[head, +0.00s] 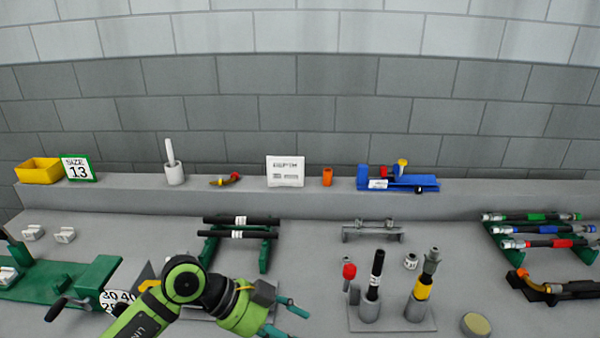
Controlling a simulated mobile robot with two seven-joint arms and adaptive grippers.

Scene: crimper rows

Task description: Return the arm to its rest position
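My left arm (155,310) is green and comes in from the lower left over the bench. Its gripper (296,326) is at the bottom centre, above the grey bench top. The two teal fingers are spread apart, with nothing visible between them. The lower finger is partly cut off by the frame's bottom edge. The gripper is left of a grey stand holding upright hose pieces and apart from it. My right gripper is not in view.
A green crimper (75,286) stands at left. A rack (264,256) with black hoses is behind my arm. Upright black (376,275) and yellow-banded (424,284) hose pieces stand right of my gripper. Another hose rack (510,243) is far right. A raised ledge (320,202) runs along the back.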

